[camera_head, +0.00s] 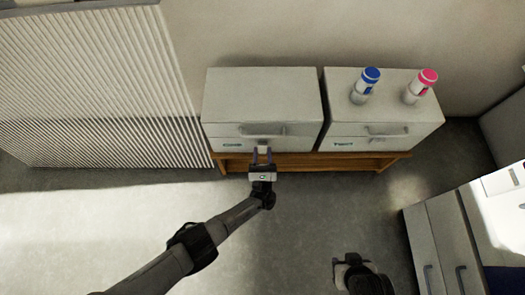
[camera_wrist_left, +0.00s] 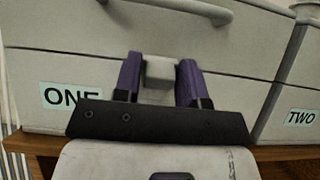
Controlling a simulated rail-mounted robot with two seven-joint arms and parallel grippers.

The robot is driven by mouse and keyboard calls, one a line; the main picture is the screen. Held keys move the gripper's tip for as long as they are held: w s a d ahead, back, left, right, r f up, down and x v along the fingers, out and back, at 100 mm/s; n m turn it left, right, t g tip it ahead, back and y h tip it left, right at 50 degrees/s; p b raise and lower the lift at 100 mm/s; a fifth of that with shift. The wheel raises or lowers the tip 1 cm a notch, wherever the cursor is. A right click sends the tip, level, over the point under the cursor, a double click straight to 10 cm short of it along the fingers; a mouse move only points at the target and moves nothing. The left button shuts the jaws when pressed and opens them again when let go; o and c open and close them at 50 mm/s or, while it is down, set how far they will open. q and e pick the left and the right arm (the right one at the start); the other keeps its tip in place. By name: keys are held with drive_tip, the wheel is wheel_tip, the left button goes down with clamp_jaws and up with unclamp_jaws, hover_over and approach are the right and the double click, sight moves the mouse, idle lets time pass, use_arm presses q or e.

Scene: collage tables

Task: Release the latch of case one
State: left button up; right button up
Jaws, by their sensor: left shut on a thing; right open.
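Case one (camera_head: 262,92) is a pale grey box at the left of the wooden stand, its lid shut. Its label reads ONE in the left wrist view (camera_wrist_left: 66,97). A curved handle (camera_head: 262,131) spans the front of its lid. My left gripper (camera_head: 262,156) is at the middle of the case's front, below the handle. Its purple fingers (camera_wrist_left: 160,80) are shut on the small pale latch (camera_wrist_left: 160,71), one on each side. My right gripper (camera_head: 350,262) is open and empty, low in the head view, away from the cases.
Case two (camera_head: 385,117) stands right of case one with a narrow gap, shut, with a blue-capped bottle (camera_head: 365,87) and a pink-capped bottle (camera_head: 420,87) on top. A wooden stand (camera_head: 335,162) bears both cases. A ribbed panel (camera_head: 90,85) is at left, drawers (camera_head: 440,245) at right.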

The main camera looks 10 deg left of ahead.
idle(0.6)
use_arm(q)
drive_tip(key=o, duration=0.8)
drive_tip(key=shift+s+f, duration=0.1)
